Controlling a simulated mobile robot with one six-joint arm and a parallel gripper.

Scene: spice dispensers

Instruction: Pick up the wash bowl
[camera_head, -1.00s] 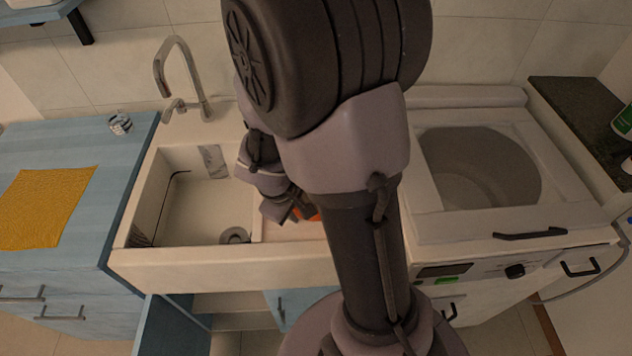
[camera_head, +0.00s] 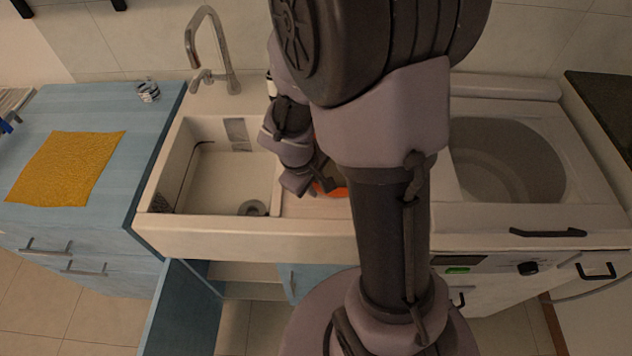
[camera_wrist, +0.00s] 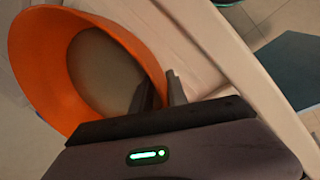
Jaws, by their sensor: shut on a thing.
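In the head view only a small orange part of the bowl (camera_head: 331,190) shows beside my gripper (camera_head: 318,182), over the sink's right part. My arm hides the rest of it. I cannot tell whether the bowl still touches the surface under it.
The sink basin (camera_head: 225,185) with a faucet (camera_head: 212,50) is left of my gripper. A washing machine (camera_head: 590,212) stands at right. A cabinet door (camera_head: 185,310) hangs open below.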

